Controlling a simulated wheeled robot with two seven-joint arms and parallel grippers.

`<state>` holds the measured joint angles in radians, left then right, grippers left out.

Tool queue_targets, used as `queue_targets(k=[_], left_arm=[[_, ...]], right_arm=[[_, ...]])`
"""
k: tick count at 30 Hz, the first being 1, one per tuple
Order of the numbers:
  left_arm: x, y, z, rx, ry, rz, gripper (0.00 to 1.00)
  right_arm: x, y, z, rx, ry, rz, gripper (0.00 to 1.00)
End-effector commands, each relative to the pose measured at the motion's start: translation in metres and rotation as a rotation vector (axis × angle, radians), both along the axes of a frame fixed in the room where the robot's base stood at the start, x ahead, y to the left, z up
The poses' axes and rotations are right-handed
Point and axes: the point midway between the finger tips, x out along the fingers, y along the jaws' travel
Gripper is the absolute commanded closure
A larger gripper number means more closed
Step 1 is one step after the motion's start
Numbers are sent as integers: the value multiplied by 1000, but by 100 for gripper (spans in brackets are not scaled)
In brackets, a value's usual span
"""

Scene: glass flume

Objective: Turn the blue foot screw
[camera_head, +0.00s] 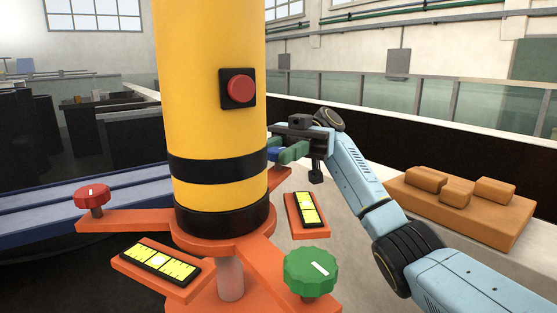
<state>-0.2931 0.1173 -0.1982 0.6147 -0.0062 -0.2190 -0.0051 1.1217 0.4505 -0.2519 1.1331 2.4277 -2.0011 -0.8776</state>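The blue foot screw (274,154) shows only as a small blue patch at the right edge of the yellow column, which hides most of it. My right gripper (282,149) comes in from the right, with its green fingers at the blue patch. Whether the fingers are closed on the screw or only beside it cannot be seen. A red foot screw (92,195) stands on the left arm of the orange base (215,243). A green foot screw (311,271) with a white mark stands on the front arm. My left gripper is not in view.
The yellow column (212,95) with a red button (240,88) rises from the base. Two yellow levels, one front left (159,262) and one right (307,209), sit on orange plates. An orange block tray (459,221) lies at right.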

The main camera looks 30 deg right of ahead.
Motion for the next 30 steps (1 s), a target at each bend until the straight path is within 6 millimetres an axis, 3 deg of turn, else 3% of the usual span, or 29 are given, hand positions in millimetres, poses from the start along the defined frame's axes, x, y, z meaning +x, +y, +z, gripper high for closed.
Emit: queue_targets(k=[1,20,21,25,30], left_arm=[[0,7,-5,9,-1,-4,64],[-2,8,-8,5,-23,-13,64],[-2,8,-8,5,-23,-13,64],[-2,9,-9,6,-22,-13,64],[-2,9,-9,6,-22,-13,64]], right_arm=[[0,0,-2,-1,-3,12,91],[0,-4,-2,5,0,37,91],[0,-4,-2,5,0,37,65],[0,-3,-3,4,0,37,48],[0,-2,-4,2,1,37,47]])
